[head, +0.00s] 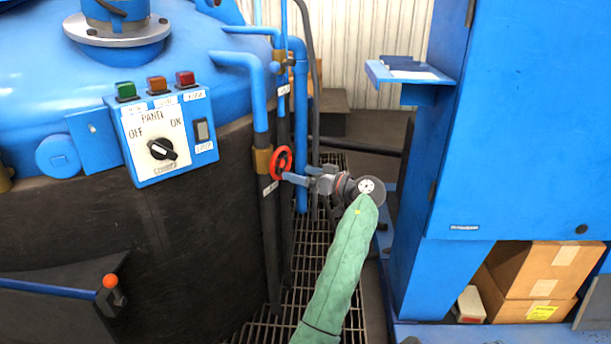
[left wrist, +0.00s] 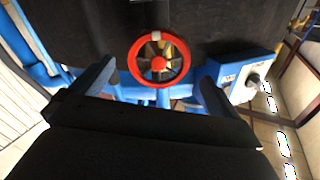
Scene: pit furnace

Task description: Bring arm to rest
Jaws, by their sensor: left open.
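My left arm (head: 343,270), in a green sleeve, reaches forward from the bottom of the head view. My left gripper (head: 298,176) is open and empty, with its blue fingers pointing at the red valve wheel (head: 281,162). In the left wrist view the red wheel (left wrist: 135,66) shows ahead, between and beyond the two spread fingers (left wrist: 157,74). The fingers look apart from the wheel, though the exact gap is hard to tell. My right gripper is not in view.
The furnace (head: 200,250) with its control panel (head: 160,138) stands left. Blue pipes (head: 300,110) rise behind the wheel. A tall blue cabinet (head: 525,120) with a small shelf (head: 410,75) stands close on the right. Cardboard boxes (head: 535,268) sit low. Grating (head: 300,285) covers the floor between.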

